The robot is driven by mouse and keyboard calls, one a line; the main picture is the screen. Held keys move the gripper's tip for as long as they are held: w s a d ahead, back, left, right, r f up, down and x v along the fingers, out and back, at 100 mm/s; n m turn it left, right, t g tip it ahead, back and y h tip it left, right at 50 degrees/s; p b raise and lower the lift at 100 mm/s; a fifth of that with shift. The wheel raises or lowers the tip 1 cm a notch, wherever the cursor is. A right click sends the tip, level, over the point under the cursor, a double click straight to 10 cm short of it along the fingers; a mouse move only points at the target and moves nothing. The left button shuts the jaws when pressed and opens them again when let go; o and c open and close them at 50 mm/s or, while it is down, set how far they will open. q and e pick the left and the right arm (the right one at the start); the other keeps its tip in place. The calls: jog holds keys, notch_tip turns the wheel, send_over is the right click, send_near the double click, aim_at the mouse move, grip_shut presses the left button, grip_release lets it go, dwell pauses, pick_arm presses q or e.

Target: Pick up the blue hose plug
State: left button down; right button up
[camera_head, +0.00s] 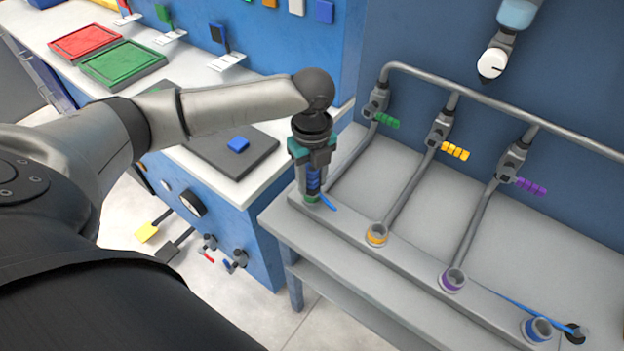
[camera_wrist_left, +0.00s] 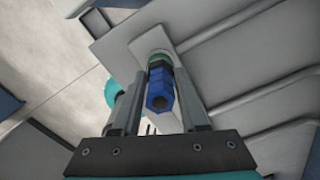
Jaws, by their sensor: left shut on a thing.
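My left gripper (camera_head: 313,190) points down over the left end of the pipe bench. It is shut on the blue hose plug (camera_head: 312,178), which stands between its fingers. In the left wrist view the gripper (camera_wrist_left: 160,100) has its fingers on either side of the blue plug (camera_wrist_left: 160,90). A green ring (camera_wrist_left: 158,57) shows just past the plug's far end; I cannot tell whether the plug is seated in it. A short piece of blue hose (camera_head: 328,202) shows beside the fingertips. My right gripper is not in view.
The grey bench (camera_head: 410,265) carries an orange-ringed socket (camera_head: 377,234), a purple-ringed socket (camera_head: 453,279) and a blue-ringed socket (camera_head: 537,329). Pipes with coloured valve handles rise behind. A blue hose (camera_head: 530,310) runs near the blue socket. A white counter (camera_head: 195,75) holds red and green trays.

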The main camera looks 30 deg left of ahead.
pick_arm(q)
notch_tip(320, 180, up, 20)
jog(key=p, duration=0.4)
jog(key=shift+p, duration=0.3)
notch_tip(320, 180, up, 8)
jog(key=p, duration=1)
jog(key=shift+p, duration=0.4)
